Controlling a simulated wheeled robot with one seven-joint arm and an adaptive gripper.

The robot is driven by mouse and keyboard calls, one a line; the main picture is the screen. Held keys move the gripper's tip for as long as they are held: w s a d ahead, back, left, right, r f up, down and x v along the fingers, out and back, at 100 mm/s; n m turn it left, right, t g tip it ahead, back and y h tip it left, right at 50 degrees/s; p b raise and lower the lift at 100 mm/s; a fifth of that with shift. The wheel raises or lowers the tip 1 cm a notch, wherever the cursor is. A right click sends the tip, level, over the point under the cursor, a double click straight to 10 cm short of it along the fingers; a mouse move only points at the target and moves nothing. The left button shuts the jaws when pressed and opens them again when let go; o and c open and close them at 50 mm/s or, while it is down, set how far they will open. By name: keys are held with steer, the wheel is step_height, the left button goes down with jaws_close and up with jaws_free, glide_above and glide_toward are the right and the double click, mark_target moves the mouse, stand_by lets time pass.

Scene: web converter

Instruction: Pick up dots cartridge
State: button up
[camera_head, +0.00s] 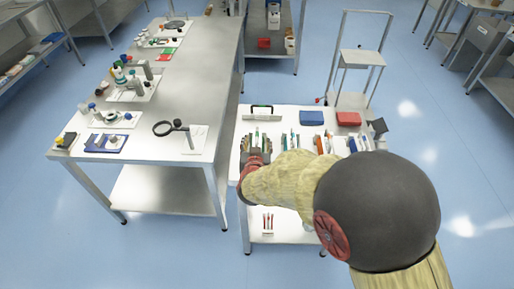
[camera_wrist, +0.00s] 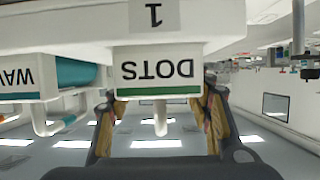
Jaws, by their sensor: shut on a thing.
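The dots cartridge (camera_wrist: 157,72) shows in the wrist view as a white block with an upside-down DOTS label, a green stripe and a white tab. It sits directly under a white panel marked 1. My gripper (camera_wrist: 158,112) has a finger on each side of the cartridge and is shut on it. The exact contact is partly hidden. In the head view my gripper (camera_head: 255,158) is at the left front part of the small white table (camera_head: 283,235); the cartridge cannot be made out clearly there.
Several slim tools, a blue box (camera_head: 311,118) and a red box (camera_head: 348,118) are on the table. A long steel table (camera_head: 195,85) stands to the left. Blue floor is open to the right.

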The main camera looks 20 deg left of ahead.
steer(key=c, duration=0.6)
steer(key=shift+r, duration=0.15)
steer(key=shift+c, duration=0.3)
